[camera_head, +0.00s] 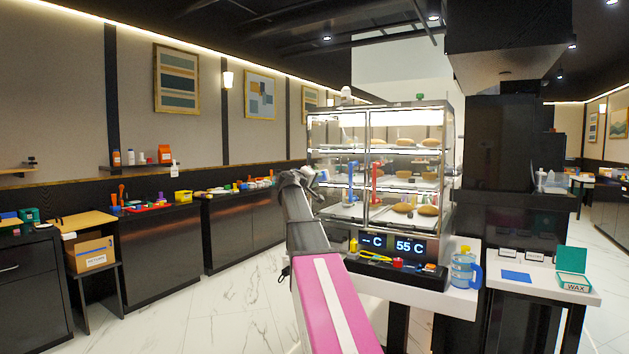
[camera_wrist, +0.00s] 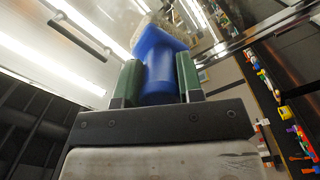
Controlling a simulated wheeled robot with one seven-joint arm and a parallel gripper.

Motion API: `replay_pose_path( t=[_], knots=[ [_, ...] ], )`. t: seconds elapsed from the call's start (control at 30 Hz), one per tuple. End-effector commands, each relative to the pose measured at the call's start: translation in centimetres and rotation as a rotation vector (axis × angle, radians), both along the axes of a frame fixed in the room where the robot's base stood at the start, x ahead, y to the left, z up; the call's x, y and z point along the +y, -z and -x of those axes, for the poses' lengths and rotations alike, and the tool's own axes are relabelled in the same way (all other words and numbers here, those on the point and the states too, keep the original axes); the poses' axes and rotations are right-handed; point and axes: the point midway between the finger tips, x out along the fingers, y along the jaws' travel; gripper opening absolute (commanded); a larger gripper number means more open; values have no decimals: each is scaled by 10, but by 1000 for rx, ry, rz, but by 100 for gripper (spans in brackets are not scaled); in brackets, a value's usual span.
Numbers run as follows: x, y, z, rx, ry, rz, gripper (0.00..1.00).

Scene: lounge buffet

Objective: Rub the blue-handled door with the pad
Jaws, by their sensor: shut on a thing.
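The glass display cabinet (camera_head: 448,190) stands in the middle of the head view. Its left door bears the blue handle (camera_head: 352,182), and the right door bears a red handle (camera_head: 376,184). My gripper (camera_wrist: 160,75) is shut on the blue grip of the pad (camera_wrist: 158,60), between two green fingers. The pad's pale speckled face (camera_wrist: 143,30) shows beyond the grip. In the head view my gripper is by the left side of the blue-handled door, mostly hidden by my wrist. I cannot tell whether the pad touches the glass.
A tray with small items (camera_head: 400,272) lies in front of the cabinet, below a 55 C display. A blue water jug (camera_head: 464,268), a blue square (camera_head: 517,276) and an open green wax box (camera_head: 574,282) stand at right. Cluttered counters line the left wall; marble floor lies between.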

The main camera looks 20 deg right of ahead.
Motion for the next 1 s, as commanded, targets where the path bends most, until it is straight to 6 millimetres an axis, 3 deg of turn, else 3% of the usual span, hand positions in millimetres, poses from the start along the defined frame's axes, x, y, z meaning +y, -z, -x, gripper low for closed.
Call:
replay_pose_path(
  t=[0.53, 1.0],
  knots=[
    [-2, -1, -3, 0, 0, 0, 0],
    [5, -19, -13, 0, 0, 0, 0]
  ],
)
